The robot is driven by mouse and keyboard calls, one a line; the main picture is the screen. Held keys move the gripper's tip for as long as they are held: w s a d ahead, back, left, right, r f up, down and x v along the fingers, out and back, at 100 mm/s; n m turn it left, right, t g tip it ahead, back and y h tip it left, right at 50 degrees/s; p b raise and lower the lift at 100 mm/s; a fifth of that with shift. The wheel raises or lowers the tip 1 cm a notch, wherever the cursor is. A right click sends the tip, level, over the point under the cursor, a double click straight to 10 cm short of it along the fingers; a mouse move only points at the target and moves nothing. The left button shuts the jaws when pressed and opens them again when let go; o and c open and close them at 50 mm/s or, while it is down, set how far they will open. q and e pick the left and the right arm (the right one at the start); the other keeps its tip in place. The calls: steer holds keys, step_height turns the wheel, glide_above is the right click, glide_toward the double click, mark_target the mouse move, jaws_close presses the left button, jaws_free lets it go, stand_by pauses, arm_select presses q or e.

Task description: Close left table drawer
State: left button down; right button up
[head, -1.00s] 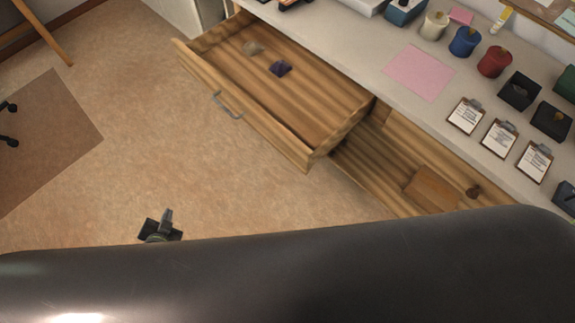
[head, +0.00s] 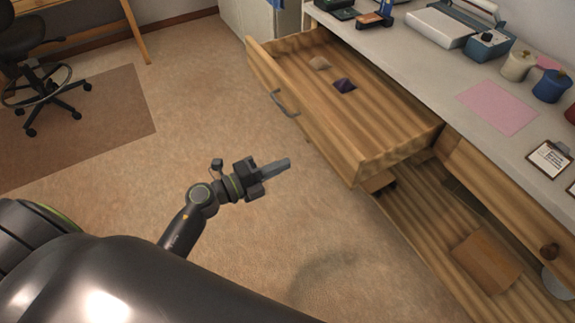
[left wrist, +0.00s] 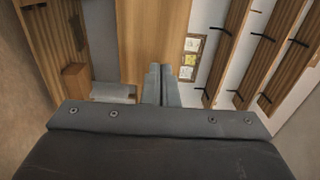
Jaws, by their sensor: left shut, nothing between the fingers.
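The left table drawer (head: 322,131) is wooden and stands pulled out from the table, with a grey metal handle (head: 284,104) on its front. My right gripper is not in view.
The table top (head: 450,87) holds a pink sheet (head: 498,107), pots and a clipboard (head: 549,158). Below is an open shelf with a wooden block (head: 486,262). A wheeled chair (head: 40,75) stands at the far left. The floor before the drawer is clear.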

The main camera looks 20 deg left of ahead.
mark_target(329, 144)
arm_select(q)
steer(key=x, duration=1)
steer(key=shift+w+d, duration=0.4)
steer(key=shift+w, duration=0.2)
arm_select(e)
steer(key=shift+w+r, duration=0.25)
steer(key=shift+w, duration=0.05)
arm_select(q)
steer(key=shift+w, duration=0.1)
